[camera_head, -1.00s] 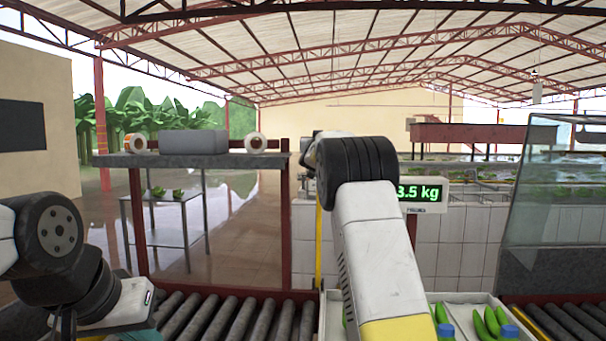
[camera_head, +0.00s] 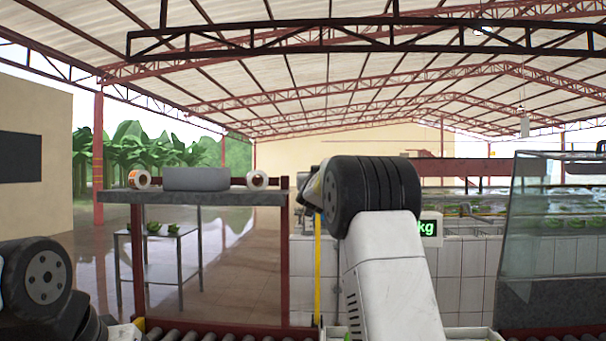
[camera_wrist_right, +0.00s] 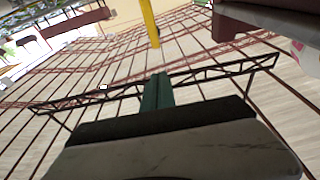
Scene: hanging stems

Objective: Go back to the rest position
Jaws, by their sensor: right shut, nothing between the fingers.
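My right gripper (camera_wrist_right: 157,76) shows in the right wrist view. Its green fingers are together with nothing between them, and the roof trusses lie behind them. In the head view my right arm (camera_head: 390,275) rises up the middle, and its gripper is hidden behind the thick dark wrist joint. My left arm (camera_head: 45,280) is at the lower left edge, folded low. Its gripper is below the picture.
A scale display (camera_head: 430,229) is partly covered by my right arm. A crate rim (camera_head: 470,333) and rollers (camera_head: 215,336) show at the bottom edge. A shelf (camera_head: 215,198) with label rolls stands left, a glass-sided case (camera_head: 555,230) right.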

